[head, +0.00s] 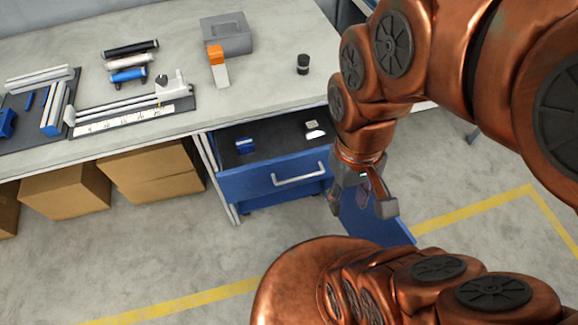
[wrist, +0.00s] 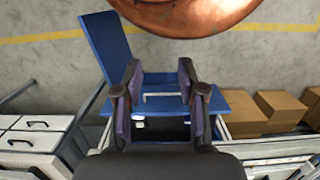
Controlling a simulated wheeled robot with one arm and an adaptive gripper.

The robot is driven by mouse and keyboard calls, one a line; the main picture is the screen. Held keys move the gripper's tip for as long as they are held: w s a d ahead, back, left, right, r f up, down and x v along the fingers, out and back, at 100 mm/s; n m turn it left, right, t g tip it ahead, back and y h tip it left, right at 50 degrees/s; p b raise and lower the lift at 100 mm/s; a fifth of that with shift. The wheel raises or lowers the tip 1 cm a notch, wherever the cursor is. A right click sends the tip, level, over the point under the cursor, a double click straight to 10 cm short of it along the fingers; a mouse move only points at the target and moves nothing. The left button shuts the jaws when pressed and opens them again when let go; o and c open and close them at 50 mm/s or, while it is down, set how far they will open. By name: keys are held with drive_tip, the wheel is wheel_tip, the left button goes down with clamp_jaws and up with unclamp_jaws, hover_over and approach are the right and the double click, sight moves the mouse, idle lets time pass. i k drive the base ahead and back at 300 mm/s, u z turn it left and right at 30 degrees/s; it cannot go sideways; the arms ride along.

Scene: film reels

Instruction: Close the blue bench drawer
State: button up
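The blue bench drawer (head: 258,183) is pulled out from under the workbench, with a grey bar handle (head: 298,175) on its front. Its dark tray holds a small blue item (head: 244,145) and pale items (head: 314,129). My gripper (head: 363,198) is open and empty, to the right of the drawer front in the head view and apart from the handle. In the wrist view the open fingers (wrist: 160,68) frame the drawer front (wrist: 235,102) and its handle (wrist: 160,95) beyond them. The fingers hide part of the drawer.
A blue cabinet door (head: 372,220) stands open below and behind my gripper; it also shows in the wrist view (wrist: 106,45). Cardboard boxes (head: 150,175) sit under the bench (head: 180,50) to the left. The floor before the drawer is clear, with yellow lines.

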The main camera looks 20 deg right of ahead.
sight(283, 158)
drive_tip(key=z, duration=2.05)
drive_tip(key=k, duration=1.4)
drive_tip(key=u, duration=1.55)
drive_tip(key=i, duration=0.5)
drive_tip(key=u, duration=0.05)
